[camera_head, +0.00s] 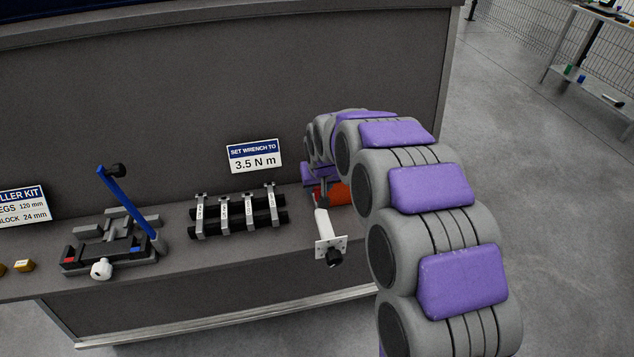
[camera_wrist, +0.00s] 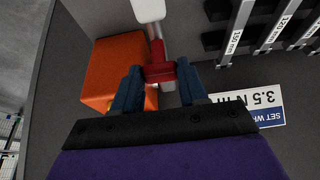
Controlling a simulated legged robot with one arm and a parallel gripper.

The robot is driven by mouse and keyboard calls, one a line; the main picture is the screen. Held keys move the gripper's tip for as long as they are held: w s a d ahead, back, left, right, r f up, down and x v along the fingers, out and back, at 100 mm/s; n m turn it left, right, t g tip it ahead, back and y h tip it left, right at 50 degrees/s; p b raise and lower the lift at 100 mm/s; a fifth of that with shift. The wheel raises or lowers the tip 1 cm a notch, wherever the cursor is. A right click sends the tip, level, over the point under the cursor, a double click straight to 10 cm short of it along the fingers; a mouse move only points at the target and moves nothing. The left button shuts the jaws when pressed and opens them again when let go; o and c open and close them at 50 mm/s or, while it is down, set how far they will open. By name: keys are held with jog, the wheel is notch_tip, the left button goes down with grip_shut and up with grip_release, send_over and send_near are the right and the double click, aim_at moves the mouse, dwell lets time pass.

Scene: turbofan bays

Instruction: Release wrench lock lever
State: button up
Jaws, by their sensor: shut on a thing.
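The wrench shows in the head view as a white handle (camera_head: 322,222) with a pale square plate and a black knob at its near end. In the wrist view its white end (camera_wrist: 148,10) and grey shaft run down to a red crosspiece (camera_wrist: 160,72). My gripper (camera_wrist: 159,82) has its two blue fingers on either side of this red crosspiece and is shut on it. I cannot tell for sure whether the red piece is the lock lever. In the head view my arm hides most of the gripper and the far end of the wrench.
An orange block (camera_wrist: 112,68) stands close beside the fingers. A rack of labelled grey bars (camera_head: 240,212) lies left of the wrench, below a sign (camera_head: 254,156) reading 3.5 N m. A fixture with a blue lever (camera_head: 126,203) stands further left. The bench's front edge is close.

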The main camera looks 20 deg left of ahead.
jog(key=shift+s+d+f+t+y, duration=0.25)
jog(key=shift+s+d+t+y, duration=0.2)
jog(key=shift+s+t+y, duration=0.35)
jog(key=shift+s+d+f+t+y, duration=0.2)
jog(key=shift+s+t+y, duration=0.05)
jog(key=shift+t, duration=0.4)
jog(key=shift+s+d+f+t+y, duration=0.15)
jog(key=shift+s+f+t+y, duration=0.1)
jog(key=shift+t, duration=0.4)
jog(key=shift+t+y, duration=0.3)
jog(key=shift+r, duration=0.1)
jog(key=o, duration=1.1)
jog(key=shift+c, duration=0.2)
